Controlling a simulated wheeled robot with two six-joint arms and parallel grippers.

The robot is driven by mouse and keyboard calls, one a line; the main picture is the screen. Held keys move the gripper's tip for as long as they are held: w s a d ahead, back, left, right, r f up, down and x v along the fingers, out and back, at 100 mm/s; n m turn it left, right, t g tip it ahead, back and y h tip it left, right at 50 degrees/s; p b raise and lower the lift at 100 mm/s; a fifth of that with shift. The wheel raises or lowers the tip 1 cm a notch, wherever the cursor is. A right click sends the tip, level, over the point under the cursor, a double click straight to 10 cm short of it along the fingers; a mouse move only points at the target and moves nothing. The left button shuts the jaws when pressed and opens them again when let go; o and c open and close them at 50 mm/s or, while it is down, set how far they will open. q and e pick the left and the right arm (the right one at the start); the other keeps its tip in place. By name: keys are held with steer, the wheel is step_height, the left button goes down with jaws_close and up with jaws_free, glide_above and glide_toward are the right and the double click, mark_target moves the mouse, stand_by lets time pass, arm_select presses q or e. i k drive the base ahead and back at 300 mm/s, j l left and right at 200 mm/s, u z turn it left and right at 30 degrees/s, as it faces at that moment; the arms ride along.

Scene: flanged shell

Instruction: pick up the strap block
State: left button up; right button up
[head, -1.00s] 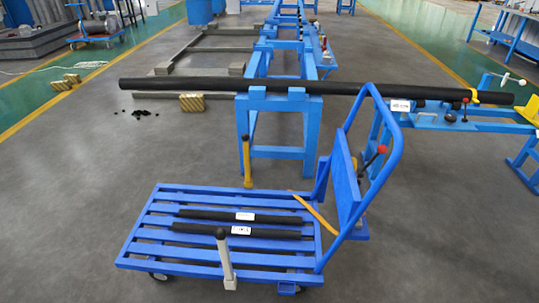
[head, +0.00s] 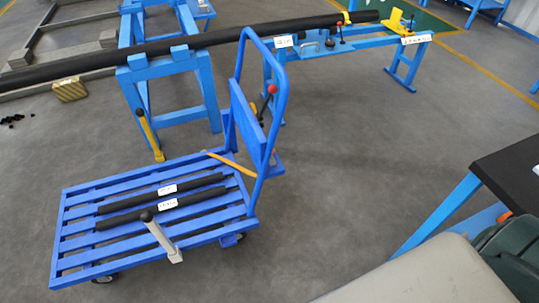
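I cannot tell for certain which thing is the strap block. A yellow strap-like piece (head: 346,18) sits around the long black pipe (head: 225,38) near its right end. A yellow bracket-like block (head: 396,21) stands just past that end, on the blue bench (head: 350,46). A yellow-brown striped block (head: 69,89) lies on the floor at the left, below the pipe. Neither of my grippers shows in the head view.
A blue slatted cart (head: 92,232) with two labelled black bars stands at the lower left, its handle (head: 284,120) upright. A black-topped table (head: 515,172) with blue legs is at the right. The grey floor between them is clear.

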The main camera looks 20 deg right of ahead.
mark_target(272, 163)
steer(key=l+z, duration=0.15)
steer(key=z, duration=0.25)
steer(key=l+z, duration=0.15)
steer(key=z, duration=0.25)
steer(key=l+z, duration=0.15)
steer(key=z, duration=0.25)
steer(key=i+l+z, duration=0.1)
steer(key=z, duration=0.3)
